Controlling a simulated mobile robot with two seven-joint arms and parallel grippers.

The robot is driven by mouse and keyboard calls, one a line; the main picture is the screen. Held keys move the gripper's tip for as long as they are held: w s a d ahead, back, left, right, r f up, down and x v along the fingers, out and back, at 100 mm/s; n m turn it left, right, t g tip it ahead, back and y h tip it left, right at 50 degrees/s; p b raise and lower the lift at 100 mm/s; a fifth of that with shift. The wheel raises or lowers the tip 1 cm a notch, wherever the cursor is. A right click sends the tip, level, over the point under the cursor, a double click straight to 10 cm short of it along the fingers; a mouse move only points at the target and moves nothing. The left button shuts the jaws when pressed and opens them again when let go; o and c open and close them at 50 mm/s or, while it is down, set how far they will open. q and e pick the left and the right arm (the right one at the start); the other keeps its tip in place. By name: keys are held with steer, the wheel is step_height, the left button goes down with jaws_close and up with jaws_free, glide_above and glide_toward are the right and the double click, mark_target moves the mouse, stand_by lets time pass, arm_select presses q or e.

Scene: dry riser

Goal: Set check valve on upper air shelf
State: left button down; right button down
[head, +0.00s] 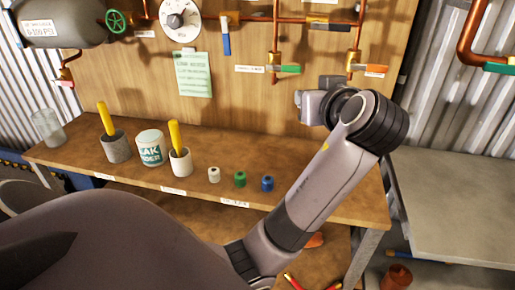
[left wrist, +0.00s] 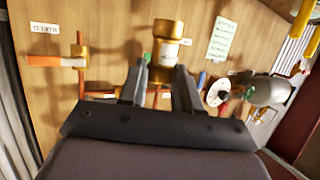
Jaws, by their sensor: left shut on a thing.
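My left gripper (head: 306,106) is raised in front of the wooden board, right of its middle. In the left wrist view my left gripper (left wrist: 160,75) is shut on a brass check valve (left wrist: 168,38) with a whitish label. The valve sticks out past the fingertips, with the board behind it. In the head view the valve is hidden by the gripper and wrist. I cannot pick out the upper air shelf in either view. My right gripper is not in view.
The wooden board (head: 232,115) carries copper pipes, a round gauge (head: 180,20) and a green note (head: 193,74). The bench (head: 90,142) holds a glass jar (head: 47,128), cups with yellow handles, a white can (head: 150,147) and several small fittings. A grey table (head: 450,195) stands right.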

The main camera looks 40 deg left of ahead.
arm_select(q)
step_height(320, 180, down, 20)
steer(key=shift+b, duration=0.3)
steer(key=shift+f, duration=0.2)
steer(key=c, duration=0.8)
jaws_free()
steer(key=shift+r, duration=0.1)
